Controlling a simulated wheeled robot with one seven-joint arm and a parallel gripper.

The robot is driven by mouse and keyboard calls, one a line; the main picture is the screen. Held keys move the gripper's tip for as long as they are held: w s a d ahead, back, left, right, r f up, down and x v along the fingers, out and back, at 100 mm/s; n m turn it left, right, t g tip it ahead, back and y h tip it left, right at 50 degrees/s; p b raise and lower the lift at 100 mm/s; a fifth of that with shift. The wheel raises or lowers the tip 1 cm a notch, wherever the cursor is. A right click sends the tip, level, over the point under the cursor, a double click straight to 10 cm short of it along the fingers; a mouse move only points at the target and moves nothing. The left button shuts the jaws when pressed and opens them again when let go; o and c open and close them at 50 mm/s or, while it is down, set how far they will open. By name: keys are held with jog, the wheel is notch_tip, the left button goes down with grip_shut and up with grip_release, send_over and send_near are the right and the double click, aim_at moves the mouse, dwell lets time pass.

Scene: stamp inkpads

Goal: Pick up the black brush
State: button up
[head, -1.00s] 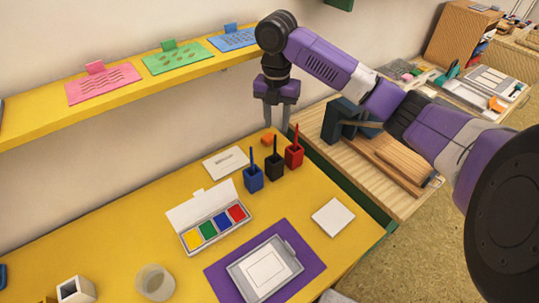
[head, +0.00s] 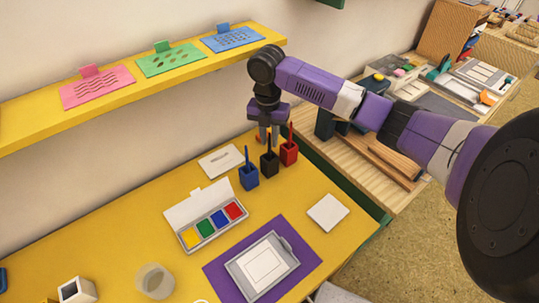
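The black brush (head: 269,142) stands upright in a small black holder (head: 269,164) on the yellow table. The blue brush in its blue holder (head: 249,177) is to its left, and the red brush in its red holder (head: 289,152) is to its right. My gripper (head: 269,140) points down with its two fingers apart, at the upper part of the black brush and above the black holder. I cannot tell whether the fingers are on both sides of the brush or just behind it. The gripper partly hides the brush top.
A paint box (head: 207,216) with an open lid and a white card (head: 221,161) lie to the left. A white square (head: 328,212) and a purple mat (head: 218,282) with a grey tray are in front. A yellow shelf (head: 130,97) runs along the wall.

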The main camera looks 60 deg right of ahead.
grip_shut()
jog(key=shift+r, duration=0.15)
